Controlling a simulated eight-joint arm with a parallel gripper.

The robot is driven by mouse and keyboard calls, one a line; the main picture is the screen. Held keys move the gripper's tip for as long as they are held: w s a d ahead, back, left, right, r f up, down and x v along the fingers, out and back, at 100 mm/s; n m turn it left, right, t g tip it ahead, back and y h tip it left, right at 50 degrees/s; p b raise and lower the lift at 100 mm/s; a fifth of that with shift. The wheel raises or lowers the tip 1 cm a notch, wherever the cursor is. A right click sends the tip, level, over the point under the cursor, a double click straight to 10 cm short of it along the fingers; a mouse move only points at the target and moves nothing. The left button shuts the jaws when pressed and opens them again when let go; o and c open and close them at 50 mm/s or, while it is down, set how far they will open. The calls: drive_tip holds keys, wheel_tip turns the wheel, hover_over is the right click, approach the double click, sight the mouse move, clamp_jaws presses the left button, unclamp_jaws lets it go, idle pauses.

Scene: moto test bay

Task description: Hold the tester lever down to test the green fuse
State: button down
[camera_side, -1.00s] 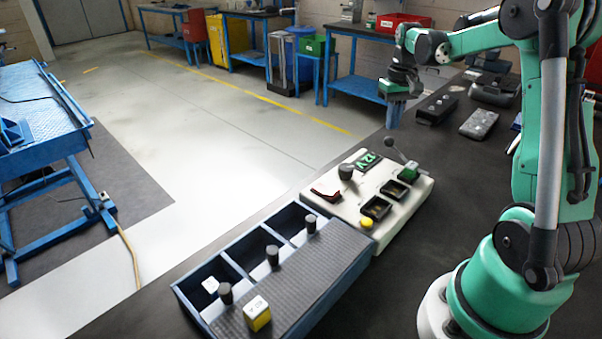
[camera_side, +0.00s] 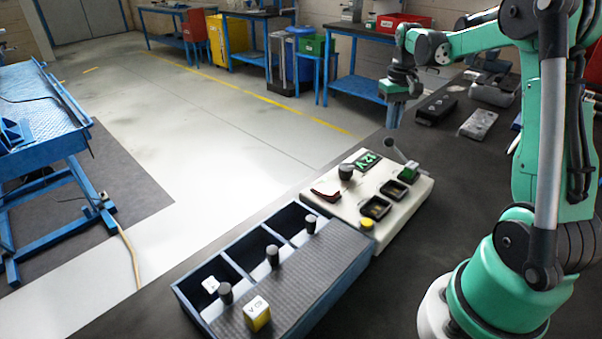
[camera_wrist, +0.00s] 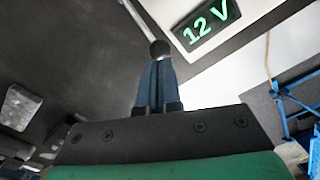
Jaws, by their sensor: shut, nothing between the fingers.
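The tester (camera_side: 350,205) is a cream box with a lit green 12 V display (camera_side: 367,161), which also shows in the wrist view (camera_wrist: 208,22). The green fuse (camera_side: 409,172) sits at its back right, beside two dark empty sockets. The lever (camera_side: 399,153) stands tilted at the back, its ball knob (camera_side: 389,143) raised. My gripper (camera_side: 392,125) is shut and empty, pointing down just above and behind the knob. In the wrist view the dark knob (camera_wrist: 160,49) shows at the tips of my fingers (camera_wrist: 157,68); I cannot tell whether they touch.
A blue tray (camera_side: 185,302) with a ribbed top, several dark posts and a yellow block (camera_side: 257,314) stands in front left of the tester. A dark box (camera_side: 436,108) and a grey box (camera_side: 478,124) lie at the back right. The bench right of the tester is clear.

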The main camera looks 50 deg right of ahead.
drive_tip(key=shift+f, duration=0.1)
drive_tip(key=shift+f, duration=0.45)
drive_tip(key=shift+f, duration=0.2)
